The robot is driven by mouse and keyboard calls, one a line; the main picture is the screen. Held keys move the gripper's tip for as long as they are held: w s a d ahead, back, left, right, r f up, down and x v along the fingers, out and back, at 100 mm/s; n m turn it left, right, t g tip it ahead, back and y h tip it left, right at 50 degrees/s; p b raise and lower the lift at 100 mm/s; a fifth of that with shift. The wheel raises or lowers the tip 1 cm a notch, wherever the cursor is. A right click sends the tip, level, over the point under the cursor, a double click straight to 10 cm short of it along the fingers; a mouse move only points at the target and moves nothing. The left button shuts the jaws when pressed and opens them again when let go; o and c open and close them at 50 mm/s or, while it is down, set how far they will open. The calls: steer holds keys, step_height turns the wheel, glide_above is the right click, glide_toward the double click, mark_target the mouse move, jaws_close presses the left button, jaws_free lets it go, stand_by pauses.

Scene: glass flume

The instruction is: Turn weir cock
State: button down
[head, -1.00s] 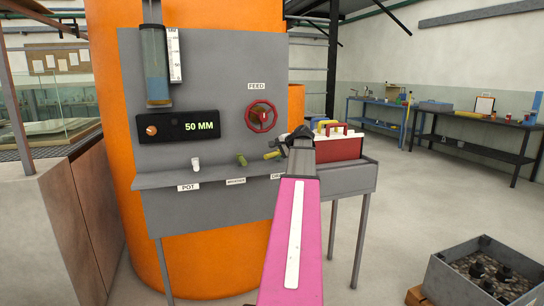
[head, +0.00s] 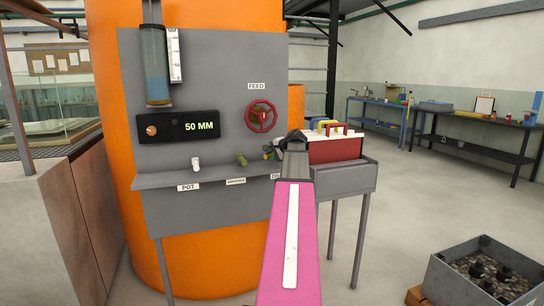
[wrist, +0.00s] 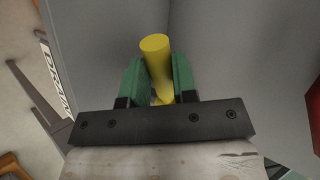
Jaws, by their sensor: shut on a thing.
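A yellow cock handle (wrist: 157,62) stands between the green fingers of my gripper (wrist: 158,82) in the wrist view. The fingers are shut on it from both sides, with its round end showing beyond them. In the head view my gripper (head: 282,147) is at the panel's right edge and hides most of this handle. A label beginning "DRA" (wrist: 54,82) is beside it in the wrist view. A second, olive cock (head: 241,159) sits just left on the panel, above a small label (head: 236,182) that I cannot read. Neither visible label clearly says weir.
A red box (head: 335,150) on a grey tray (head: 347,181) is close right of my gripper.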

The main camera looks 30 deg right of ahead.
steer(key=shift+w+a+m+h, duration=0.4)
steer(key=shift+w+m+h, duration=0.25)
steer(key=shift+m+h, duration=0.35)
steer(key=shift+w+m+h, duration=0.55)
steer(key=shift+m+h, duration=0.3)
steer(key=shift+h, duration=0.05)
steer(key=shift+w+m+h, duration=0.5)
steer(key=shift+m+h, duration=0.35)
steer(key=shift+h, duration=0.05)
steer(key=c, duration=0.9)
jaws_free()
steer(key=v, duration=1)
steer(key=shift+s+r, duration=0.2)
steer(key=shift+s, duration=0.15)
